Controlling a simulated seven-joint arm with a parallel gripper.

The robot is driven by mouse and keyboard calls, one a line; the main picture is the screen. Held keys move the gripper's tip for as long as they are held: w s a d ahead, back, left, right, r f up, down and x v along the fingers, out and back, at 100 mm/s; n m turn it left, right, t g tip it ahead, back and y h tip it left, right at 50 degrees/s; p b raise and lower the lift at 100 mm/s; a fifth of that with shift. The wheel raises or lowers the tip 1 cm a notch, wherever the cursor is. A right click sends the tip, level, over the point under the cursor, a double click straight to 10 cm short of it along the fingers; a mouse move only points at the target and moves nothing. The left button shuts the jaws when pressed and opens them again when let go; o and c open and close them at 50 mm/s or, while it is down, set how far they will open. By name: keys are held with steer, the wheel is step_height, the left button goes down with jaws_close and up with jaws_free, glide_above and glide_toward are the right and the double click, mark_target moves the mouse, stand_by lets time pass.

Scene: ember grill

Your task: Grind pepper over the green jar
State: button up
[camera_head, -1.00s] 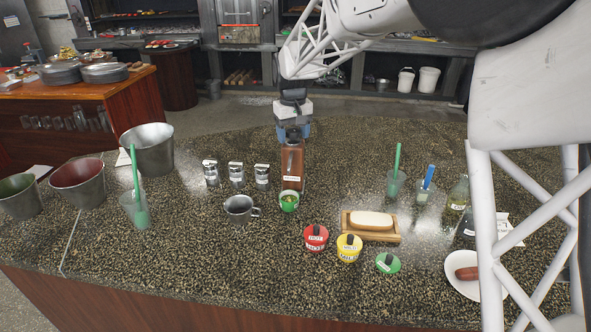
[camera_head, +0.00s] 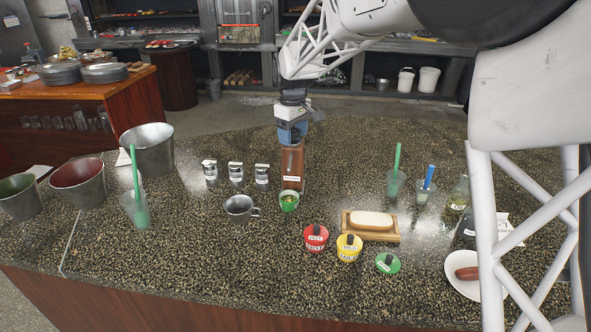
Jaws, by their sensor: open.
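A tall brown pepper grinder (camera_head: 292,168) with a white label near its base stands upright on the dark speckled counter. The small green jar (camera_head: 289,202) sits just in front of it, with its top open and green contents showing. My gripper (camera_head: 292,136) points down over the grinder's top and is open; its blue fingers hide the top of the grinder. Whether the fingers touch it I cannot tell.
A metal mug (camera_head: 240,208) stands left of the green jar. Several small metal shakers (camera_head: 236,173) are behind it. A wooden board (camera_head: 371,234) holds a pale block.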

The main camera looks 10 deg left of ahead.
steer(key=shift+n, duration=0.3)
steer(key=n, duration=0.5)
stand_by(0.4)
steer(key=c, duration=0.6)
steer(key=m, duration=0.5)
steer(key=shift+m, duration=0.3)
